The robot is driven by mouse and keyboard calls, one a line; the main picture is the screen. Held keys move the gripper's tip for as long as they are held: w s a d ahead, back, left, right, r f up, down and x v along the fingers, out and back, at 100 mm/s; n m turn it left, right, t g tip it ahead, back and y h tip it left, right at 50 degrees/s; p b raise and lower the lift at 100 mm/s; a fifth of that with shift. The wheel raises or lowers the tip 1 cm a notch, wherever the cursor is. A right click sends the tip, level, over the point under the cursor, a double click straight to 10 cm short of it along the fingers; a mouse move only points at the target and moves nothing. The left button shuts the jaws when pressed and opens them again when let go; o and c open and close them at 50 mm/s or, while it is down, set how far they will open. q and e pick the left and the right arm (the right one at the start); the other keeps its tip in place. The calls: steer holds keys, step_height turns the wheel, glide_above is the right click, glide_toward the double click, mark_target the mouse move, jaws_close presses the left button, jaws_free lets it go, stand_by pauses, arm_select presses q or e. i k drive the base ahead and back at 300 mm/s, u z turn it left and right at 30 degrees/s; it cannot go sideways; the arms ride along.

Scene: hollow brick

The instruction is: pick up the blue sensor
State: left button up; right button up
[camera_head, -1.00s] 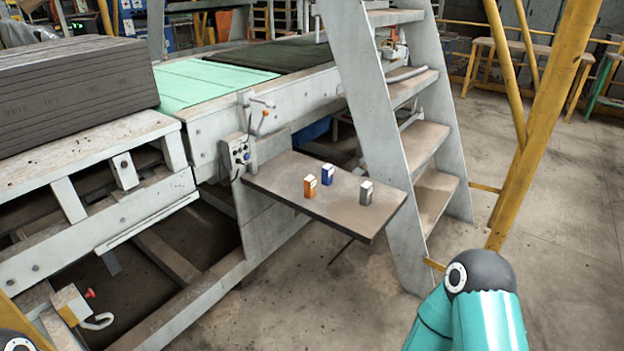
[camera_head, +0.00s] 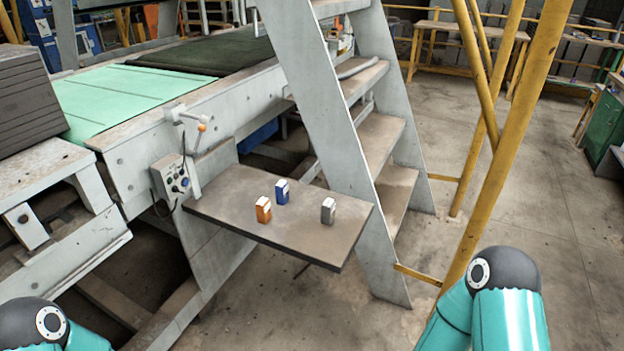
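The blue sensor (camera_head: 282,192) is a small upright block with a white top. It stands on a brown shelf (camera_head: 300,236) fixed to the side of the machine. An orange sensor (camera_head: 263,210) stands in front of it to the left, and a grey sensor (camera_head: 328,211) stands to its right. The three are apart from each other. Only the teal and black upper parts of my two arms show, at the bottom left and bottom right corners. Neither gripper is in view.
Grey metal steps (camera_head: 330,110) rise just right of the shelf, with yellow posts (camera_head: 505,130) beyond. A control box (camera_head: 172,178) with a lever is at the shelf's left end. Dark stacked slabs (camera_head: 28,95) lie at the far left. Concrete floor (camera_head: 540,220) is open on the right.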

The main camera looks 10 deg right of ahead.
mark_target(282, 188)
steer(key=u, duration=0.05)
steer(key=i, duration=1)
steer(key=u, duration=0.5)
